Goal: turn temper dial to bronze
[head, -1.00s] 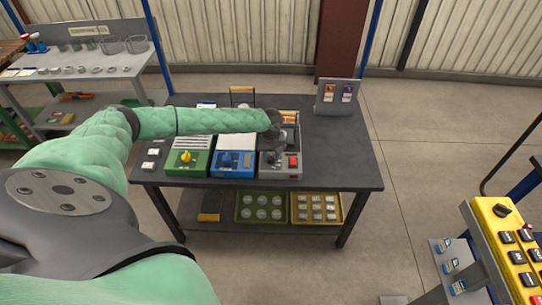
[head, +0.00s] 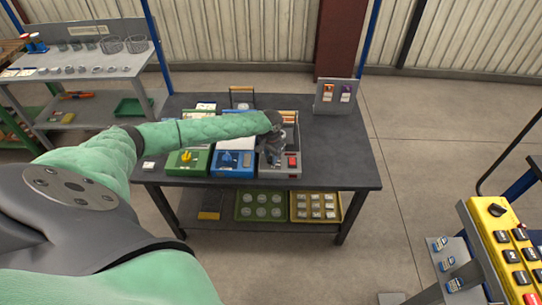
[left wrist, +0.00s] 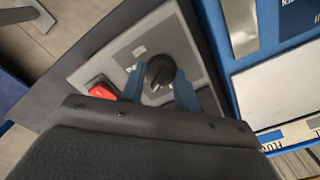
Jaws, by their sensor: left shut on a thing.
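A grey control box (head: 284,173) with a red button (head: 292,161) stands at the right of a row of three boxes on the dark table. Its black dial (left wrist: 160,72) shows in the left wrist view, between the blue fingers of my left gripper (left wrist: 158,88). The gripper is shut on this dial. In the head view my left gripper (head: 272,154) reaches down over the box and hides the dial. The dial's markings are too small and covered to read. My right gripper is not in view.
A green box (head: 187,169) with a yellow knob and a blue box (head: 232,171) with a blue knob stand close to the left. A small stand (head: 335,107) with two cards is at the back right. The table's right side (head: 345,160) is clear.

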